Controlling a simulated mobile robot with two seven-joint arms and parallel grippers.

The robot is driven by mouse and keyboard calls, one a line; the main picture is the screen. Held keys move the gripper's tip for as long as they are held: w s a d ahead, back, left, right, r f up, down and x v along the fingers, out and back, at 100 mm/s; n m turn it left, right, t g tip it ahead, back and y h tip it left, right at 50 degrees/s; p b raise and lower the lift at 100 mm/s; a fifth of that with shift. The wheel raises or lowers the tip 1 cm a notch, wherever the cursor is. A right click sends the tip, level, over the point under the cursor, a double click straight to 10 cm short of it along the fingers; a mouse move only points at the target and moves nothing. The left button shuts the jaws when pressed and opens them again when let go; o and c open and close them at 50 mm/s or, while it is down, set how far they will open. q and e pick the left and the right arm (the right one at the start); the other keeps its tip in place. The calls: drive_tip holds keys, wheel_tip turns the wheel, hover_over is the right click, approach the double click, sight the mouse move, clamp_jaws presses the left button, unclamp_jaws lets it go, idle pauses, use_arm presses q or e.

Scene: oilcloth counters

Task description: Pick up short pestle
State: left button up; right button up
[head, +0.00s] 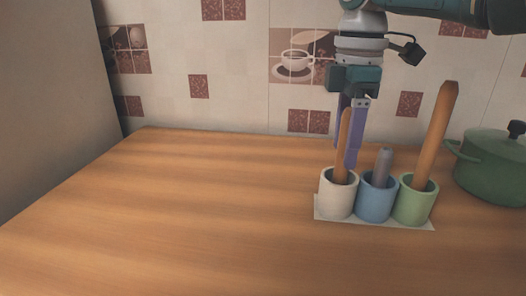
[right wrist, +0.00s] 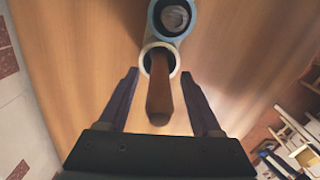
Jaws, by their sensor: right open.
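Three cups stand in a row on a pale base (head: 324,216). The blue cup (head: 375,205) holds a grey pestle (head: 384,165), the shortest showing. The white cup (head: 338,198) holds a mid-length brown wooden pestle (head: 343,148). The green cup (head: 413,205) holds a long, tilted wooden pestle (head: 437,130). My right gripper (head: 350,162) points down at the white cup, open. In the right wrist view its fingers (right wrist: 160,74) stand either side of the brown pestle (right wrist: 159,92), apart from it. The grey pestle (right wrist: 174,17) lies beyond the fingertips. My left gripper is not in view.
A green lidded pot (head: 492,165) stands right of the cups. A tiled wall (head: 235,95) rises behind the wooden counter (head: 170,215). The counter's left and middle are clear. A grey surface (head: 55,90) stands at the left.

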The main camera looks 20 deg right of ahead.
drive_tip(key=shift+f, duration=0.3)
clamp_jaws()
idle(0.3)
